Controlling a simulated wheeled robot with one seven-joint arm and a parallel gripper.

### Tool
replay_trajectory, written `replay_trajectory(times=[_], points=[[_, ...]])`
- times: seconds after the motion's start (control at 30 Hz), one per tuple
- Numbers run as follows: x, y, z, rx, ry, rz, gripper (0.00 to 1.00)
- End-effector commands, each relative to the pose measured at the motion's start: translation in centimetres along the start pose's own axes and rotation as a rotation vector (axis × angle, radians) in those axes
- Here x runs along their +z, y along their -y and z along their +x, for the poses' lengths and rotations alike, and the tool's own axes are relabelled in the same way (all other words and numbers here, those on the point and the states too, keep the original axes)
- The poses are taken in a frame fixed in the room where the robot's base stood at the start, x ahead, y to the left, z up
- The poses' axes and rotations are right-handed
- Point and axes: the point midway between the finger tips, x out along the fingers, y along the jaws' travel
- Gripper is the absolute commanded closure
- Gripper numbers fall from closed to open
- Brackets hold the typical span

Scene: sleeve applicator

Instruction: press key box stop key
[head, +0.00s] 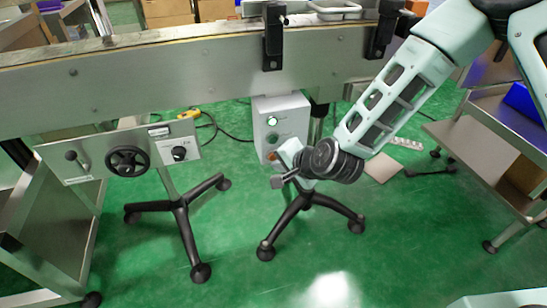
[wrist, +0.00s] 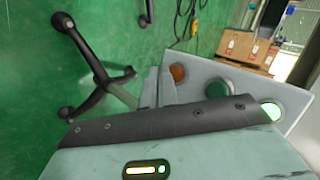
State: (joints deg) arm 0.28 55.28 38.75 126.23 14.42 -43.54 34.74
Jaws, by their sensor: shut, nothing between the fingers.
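The key box (head: 291,118) is a light grey box under the conveyor rail in the head view. Its face carries a lit green key (head: 272,121), a darker green key (head: 272,138) and an orange-red key (head: 272,156), which I take as the stop key. The wrist view shows the box face (wrist: 203,70) tilted, with the orange-red key (wrist: 178,72) nearest my fingers. My gripper (head: 277,182) is shut and empty, just below and in front of the box's lower edge. In the wrist view my gripper (wrist: 158,84) is beside the orange-red key; I cannot tell whether it touches.
A panel with a black handwheel (head: 127,161) hangs at the left. Black stand legs (head: 300,208) spread on the green floor below my gripper. A steel cart (head: 490,145) stands at the right. Cardboard boxes (wrist: 245,48) are behind the key box.

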Motion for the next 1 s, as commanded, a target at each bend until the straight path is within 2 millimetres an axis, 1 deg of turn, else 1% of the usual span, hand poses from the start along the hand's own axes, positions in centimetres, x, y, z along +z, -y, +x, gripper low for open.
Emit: replay_trajectory(times=[0.2,1.0], points=[[-0.25,0.26,0.37,0.001,0.001,0.000,1.00],[-0.53,0.56,0.74,0.000,0.000,0.000,1.00]])
